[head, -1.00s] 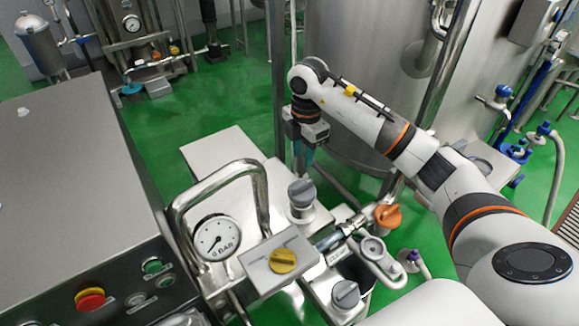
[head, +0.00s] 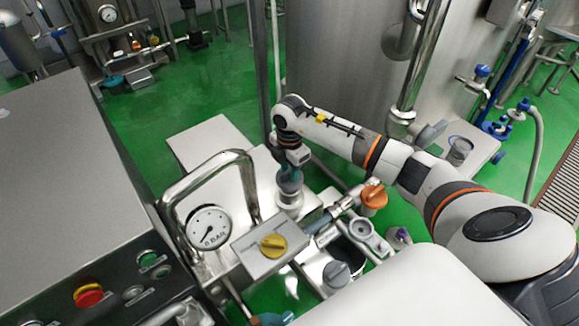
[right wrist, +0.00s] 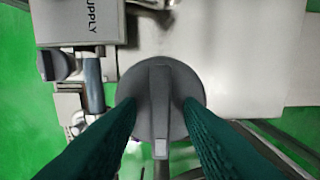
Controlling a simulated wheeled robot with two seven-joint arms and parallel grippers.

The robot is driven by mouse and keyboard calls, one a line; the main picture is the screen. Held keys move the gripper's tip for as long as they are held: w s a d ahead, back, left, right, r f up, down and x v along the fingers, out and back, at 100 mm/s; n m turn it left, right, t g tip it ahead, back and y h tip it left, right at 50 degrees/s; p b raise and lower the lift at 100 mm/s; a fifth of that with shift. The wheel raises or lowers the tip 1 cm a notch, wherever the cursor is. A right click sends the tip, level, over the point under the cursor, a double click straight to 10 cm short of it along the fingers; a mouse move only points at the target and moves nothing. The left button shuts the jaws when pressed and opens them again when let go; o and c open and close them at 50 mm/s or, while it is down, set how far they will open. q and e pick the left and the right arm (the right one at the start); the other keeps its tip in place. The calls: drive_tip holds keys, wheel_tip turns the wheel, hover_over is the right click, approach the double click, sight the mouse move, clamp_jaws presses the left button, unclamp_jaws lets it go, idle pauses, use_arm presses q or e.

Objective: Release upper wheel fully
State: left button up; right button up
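The upper wheel (right wrist: 159,72) is a round grey knob with a raised straight grip bar, seen from above in the right wrist view. My right gripper (right wrist: 160,104) is over it, with its teal fingers on either side of the bar. Gaps show between the fingers and the bar, so the gripper is open. In the head view, my right gripper (head: 290,184) points down onto the wheel and mostly hides it; the metal stem (head: 290,203) shows below.
A second grey knob (head: 337,273) sits lower and nearer. An orange knob (head: 373,196) is to the right and a yellow knob (head: 273,244) is on the valve box. A pressure gauge (head: 209,228) and a bent metal handle (head: 172,204) stand left. A steel tank (head: 335,75) rises behind.

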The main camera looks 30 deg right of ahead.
use_arm(q)
drive_tip(key=shift+s, duration=0.2)
use_arm(e)
drive_tip(key=shift+c, duration=0.5)
use_arm(q)
drive_tip(key=shift+s, duration=0.35)
use_arm(e)
clamp_jaws()
use_arm(q)
drive_tip(key=shift+f, duration=0.2)
use_arm(e)
drive_tip(key=shift+n, duration=0.3)
drive_tip(key=n+b, duration=0.2)
drive_tip(key=n, duration=0.1)
drive_tip(key=shift+w+f+n, duration=0.1)
drive_tip(key=shift+n, duration=0.2)
drive_tip(key=n+b, duration=0.2)
drive_tip(key=n, duration=0.2)
drive_tip(key=shift+n, duration=0.3)
drive_tip(key=n+b, duration=0.3)
drive_tip(key=n, duration=0.2)
use_arm(q)
wheel_tip(320, 180, down, 9)
drive_tip(key=b, duration=0.2)
use_arm(e)
drive_tip(key=shift+n, duration=2.1)
drive_tip(key=shift+r, duration=0.2)
